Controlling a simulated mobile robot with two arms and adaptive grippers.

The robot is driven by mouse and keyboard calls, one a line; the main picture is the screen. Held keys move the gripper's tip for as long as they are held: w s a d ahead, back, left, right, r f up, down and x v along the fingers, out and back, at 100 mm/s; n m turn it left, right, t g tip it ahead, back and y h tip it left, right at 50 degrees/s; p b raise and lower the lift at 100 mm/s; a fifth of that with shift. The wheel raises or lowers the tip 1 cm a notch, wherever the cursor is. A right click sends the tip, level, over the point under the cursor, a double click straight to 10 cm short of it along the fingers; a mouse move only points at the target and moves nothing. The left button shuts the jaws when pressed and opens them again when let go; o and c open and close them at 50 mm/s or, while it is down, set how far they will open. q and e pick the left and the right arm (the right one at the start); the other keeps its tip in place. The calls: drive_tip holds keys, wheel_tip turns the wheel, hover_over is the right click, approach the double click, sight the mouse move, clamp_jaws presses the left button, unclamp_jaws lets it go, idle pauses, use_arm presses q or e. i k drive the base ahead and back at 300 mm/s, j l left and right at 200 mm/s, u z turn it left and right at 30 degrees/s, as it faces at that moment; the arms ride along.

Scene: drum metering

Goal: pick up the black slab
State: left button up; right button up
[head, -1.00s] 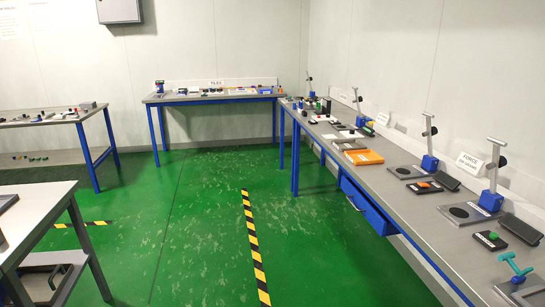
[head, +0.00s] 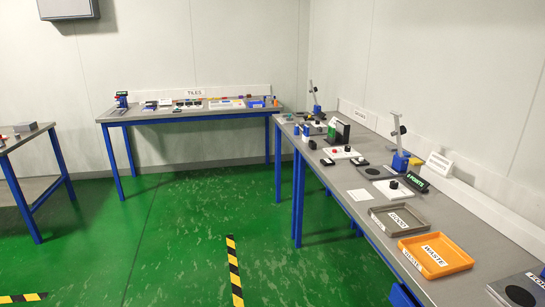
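I cannot single out the black slab with certainty. A black upright block (head: 341,131) stands on the right bench, beside a smaller green block. On the back table, by the TILES sign (head: 194,92), lie several small dark flat pieces (head: 181,106), too small to tell apart. Neither of my grippers shows in the head view.
The right bench (head: 352,196) carries a grey tray (head: 399,233), an orange WASTE tray (head: 461,268) and blue-based stands (head: 401,162). The back table (head: 146,116) is ahead and another table (head: 15,139) is at left. Green floor (head: 180,240) between them is clear, with striped tape (head: 234,272).

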sight(326, 161)
drive_tip(key=i+z, duration=0.1)
drive_tip(key=i, duration=0.5)
drive_tip(key=i+j+z, duration=0.1)
drive_tip(key=i, duration=0.5)
drive_tip(key=i+j+z, duration=0.1)
drive_tip(key=i, duration=0.45)
drive_tip(key=i+j+z, duration=0.3)
drive_tip(key=i+z, duration=0.15)
drive_tip(key=i+j+z, duration=0.45)
drive_tip(key=i+j, duration=0.05)
drive_tip(key=i, duration=0.1)
